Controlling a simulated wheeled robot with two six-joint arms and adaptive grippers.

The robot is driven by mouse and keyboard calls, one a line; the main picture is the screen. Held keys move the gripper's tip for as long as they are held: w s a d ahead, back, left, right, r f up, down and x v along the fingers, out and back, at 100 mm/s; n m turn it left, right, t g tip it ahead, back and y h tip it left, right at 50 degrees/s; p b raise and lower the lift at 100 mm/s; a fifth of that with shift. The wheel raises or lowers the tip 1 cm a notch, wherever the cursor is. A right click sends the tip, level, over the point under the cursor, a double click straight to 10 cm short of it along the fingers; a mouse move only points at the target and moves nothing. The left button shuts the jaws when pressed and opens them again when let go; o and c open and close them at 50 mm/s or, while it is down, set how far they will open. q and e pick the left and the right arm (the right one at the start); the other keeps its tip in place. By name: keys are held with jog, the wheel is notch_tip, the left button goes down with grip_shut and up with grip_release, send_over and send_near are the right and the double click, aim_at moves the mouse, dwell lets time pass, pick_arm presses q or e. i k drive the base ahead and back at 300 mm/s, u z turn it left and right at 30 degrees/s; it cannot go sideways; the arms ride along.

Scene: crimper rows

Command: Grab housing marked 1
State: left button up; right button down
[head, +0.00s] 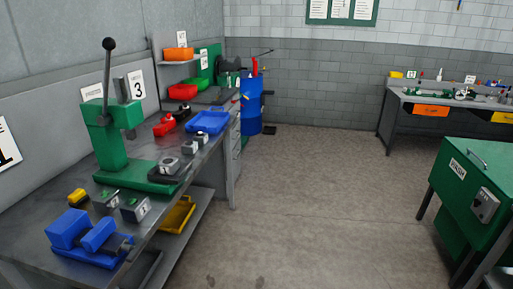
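Several small grey block-shaped housings stand on the steel workbench (172,217) at left. Two with green on top are near the front: one housing (106,202) by the press base and one housing (135,208) to its right, with a white label on its front. Another grey block (168,165) sits at the right end of the press base. Two more, one block (187,148) and one block (202,139), stand farther back. The marks on them are too small to read surely. Neither of my grippers is in view.
A green lever press (117,147) stands on the bench, with a blue vise (88,238) in front. A blue tray (208,122) and red bins lie farther back. A green cabinet (470,185) stands right; the middle floor is clear.

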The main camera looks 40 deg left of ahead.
aim_at(168, 165)
jog(key=u, duration=0.05)
jog(key=i, duration=1.65)
jog(key=u, duration=0.25)
jog(key=i, duration=1.9)
jog(key=u, duration=0.6)
jog(key=i, duration=1.1)
jog(key=u, duration=1.3)
jog(key=i, duration=0.75)
jog(key=u, duration=1.7)
jog(key=i, duration=0.9)
jog(key=u, duration=0.4)
